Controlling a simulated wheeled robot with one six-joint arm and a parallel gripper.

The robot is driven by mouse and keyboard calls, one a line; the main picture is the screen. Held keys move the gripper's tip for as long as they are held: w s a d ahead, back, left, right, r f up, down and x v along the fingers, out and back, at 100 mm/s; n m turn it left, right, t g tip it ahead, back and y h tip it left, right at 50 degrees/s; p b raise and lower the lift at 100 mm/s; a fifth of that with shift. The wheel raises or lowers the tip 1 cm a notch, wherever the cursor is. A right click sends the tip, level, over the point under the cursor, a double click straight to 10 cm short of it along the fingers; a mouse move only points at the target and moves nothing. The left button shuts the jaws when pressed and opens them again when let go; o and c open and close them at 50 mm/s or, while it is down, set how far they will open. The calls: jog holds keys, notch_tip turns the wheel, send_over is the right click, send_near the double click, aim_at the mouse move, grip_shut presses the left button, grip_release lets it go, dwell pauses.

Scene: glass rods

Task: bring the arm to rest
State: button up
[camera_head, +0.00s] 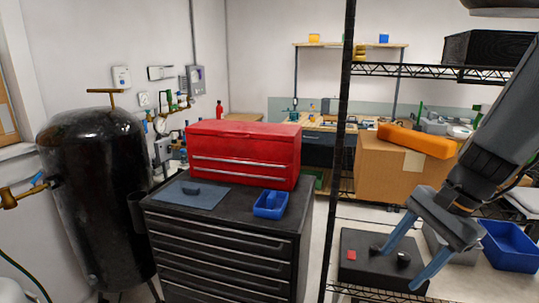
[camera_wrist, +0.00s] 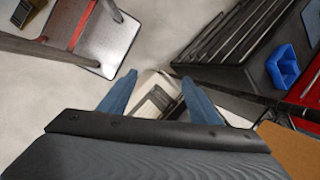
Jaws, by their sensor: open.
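My gripper (camera_head: 408,262) is at the right of the head view, at the end of my arm reaching down from the upper right. Its two blue fingers are spread apart with nothing between them. In the wrist view my gripper (camera_wrist: 152,92) also shows its fingers wide apart, with floor and part of a pale object beyond them. It appears to touch nothing.
A black tool cabinet (camera_head: 225,243) carries a red toolbox (camera_head: 240,155), a blue bin (camera_head: 270,204) and a grey-blue mat (camera_head: 205,201). A black tank (camera_head: 95,200) stands left. A shelf post (camera_head: 343,130) is left of my arm. A cardboard box (camera_head: 390,177) and blue bin (camera_head: 512,247) are nearby.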

jog(key=a+f+n+h+b, duration=0.1)
jog(key=a+f+n+h, duration=0.3)
jog(key=a+f+n, duration=0.4)
jog(key=s+n, duration=0.1)
jog(key=n, duration=0.4)
dwell(0.5)
